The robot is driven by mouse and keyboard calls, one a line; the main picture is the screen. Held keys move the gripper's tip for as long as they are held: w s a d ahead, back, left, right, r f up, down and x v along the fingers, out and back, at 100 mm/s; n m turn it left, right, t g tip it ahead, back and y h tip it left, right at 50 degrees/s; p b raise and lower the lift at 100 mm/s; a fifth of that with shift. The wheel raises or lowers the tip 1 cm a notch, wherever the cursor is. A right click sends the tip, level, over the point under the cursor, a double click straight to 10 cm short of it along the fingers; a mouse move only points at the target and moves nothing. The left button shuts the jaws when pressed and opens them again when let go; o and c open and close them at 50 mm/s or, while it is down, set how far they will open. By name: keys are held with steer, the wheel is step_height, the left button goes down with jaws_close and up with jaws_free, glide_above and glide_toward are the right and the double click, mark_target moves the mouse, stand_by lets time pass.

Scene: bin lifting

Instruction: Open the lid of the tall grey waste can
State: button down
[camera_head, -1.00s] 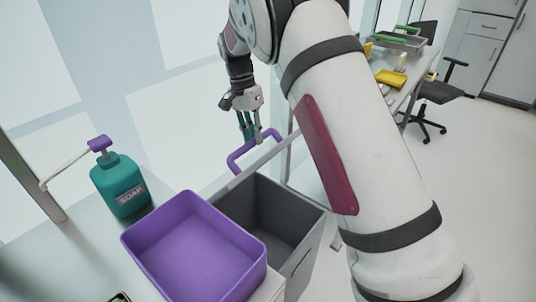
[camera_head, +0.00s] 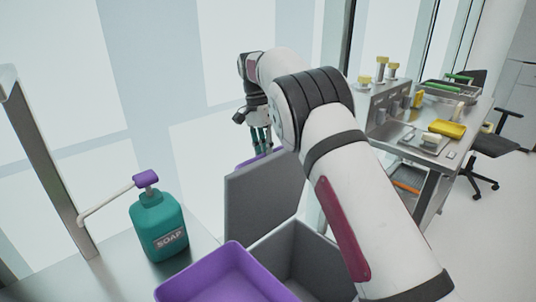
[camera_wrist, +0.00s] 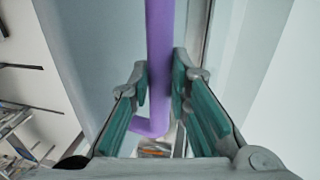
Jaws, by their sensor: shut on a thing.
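The tall grey waste can (camera_head: 312,262) stands in the lower middle of the head view, partly hidden by my arm and a purple tray. Its grey lid (camera_head: 262,195) stands raised at the far side, its broad inner face toward the head camera. My gripper (camera_head: 262,142) is behind the top edge of the lid. It is shut on the lid's purple handle (camera_head: 247,161), which mostly hides behind the lid. In the wrist view the handle (camera_wrist: 158,50) runs between the two teal-padded fingers of my gripper (camera_wrist: 160,85).
The purple tray (camera_head: 225,275) sits at the can's near side. A teal soap bottle (camera_head: 158,228) stands on the counter (camera_head: 110,272) at left. A metal workbench (camera_head: 425,155) with yellow and green items and a dark chair (camera_head: 497,145) are at right.

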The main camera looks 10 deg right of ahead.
steer(key=shift+s+a+f, duration=0.1)
steer(key=shift+a+f, duration=0.1)
steer(key=shift+f, duration=0.25)
steer(key=c, duration=1.5)
jaws_free()
steer(key=shift+d+r, duration=0.1)
steer(key=shift+r, duration=0.05)
